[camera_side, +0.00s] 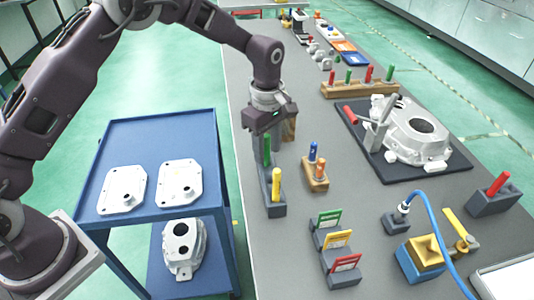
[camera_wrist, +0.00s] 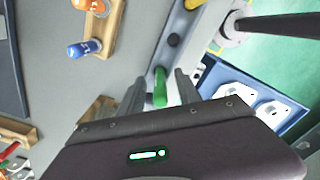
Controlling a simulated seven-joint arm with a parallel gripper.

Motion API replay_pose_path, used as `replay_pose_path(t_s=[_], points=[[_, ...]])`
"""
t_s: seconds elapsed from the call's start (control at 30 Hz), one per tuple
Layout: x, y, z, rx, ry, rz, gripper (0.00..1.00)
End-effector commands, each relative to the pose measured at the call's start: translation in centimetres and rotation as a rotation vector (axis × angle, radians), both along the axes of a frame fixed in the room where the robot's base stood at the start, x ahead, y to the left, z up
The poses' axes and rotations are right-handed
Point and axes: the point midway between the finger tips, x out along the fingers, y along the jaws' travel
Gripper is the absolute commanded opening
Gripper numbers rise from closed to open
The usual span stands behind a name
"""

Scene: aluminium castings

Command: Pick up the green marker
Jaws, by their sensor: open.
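A green marker (camera_side: 267,150) stands upright in a dark grey block (camera_side: 272,208) near the table's left edge, with a yellow marker (camera_side: 276,183) in the same block. My gripper (camera_side: 268,138) is directly above the block, pointing down, its fingers around the upper part of the green marker or just over it; contact cannot be told. In the wrist view, the green marker (camera_wrist: 160,88) shows between the two open fingers of my gripper (camera_wrist: 159,78). The block's far end and the yellow marker (camera_wrist: 193,4) are partly cut off there.
A wooden block with blue and orange markers (camera_side: 315,170) stands just right. A wooden rack (camera_side: 360,89) farther back holds red and green markers. A grey casting (camera_side: 415,130) lies on a dark mat. A blue cart (camera_side: 150,135) with flat castings stands left of the table.

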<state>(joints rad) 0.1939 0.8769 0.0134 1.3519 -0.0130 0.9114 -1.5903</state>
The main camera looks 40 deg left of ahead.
Motion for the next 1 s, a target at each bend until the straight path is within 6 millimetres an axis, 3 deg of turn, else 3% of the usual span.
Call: replay_pose_path(t_s=[0.03, 0.2, 0.57, 0.67, 0.9, 1.0], points=[[0.0, 0.0, 0.0, 0.000, 0.000, 0.000, 0.34], [0.0, 0.0, 0.0, 0.000, 0.000, 0.000, 0.01], [0.0, 0.0, 0.3, 0.000, -0.001, 0.000, 0.00], [0.1, 0.0, 1.9, 0.000, -0.004, 0.001, 0.00], [0.1, 0.0, 8.0, -0.001, -0.004, -0.001, 0.00], [0.0, 0.3, 9.4, 0.000, 0.000, 0.002, 0.00]])
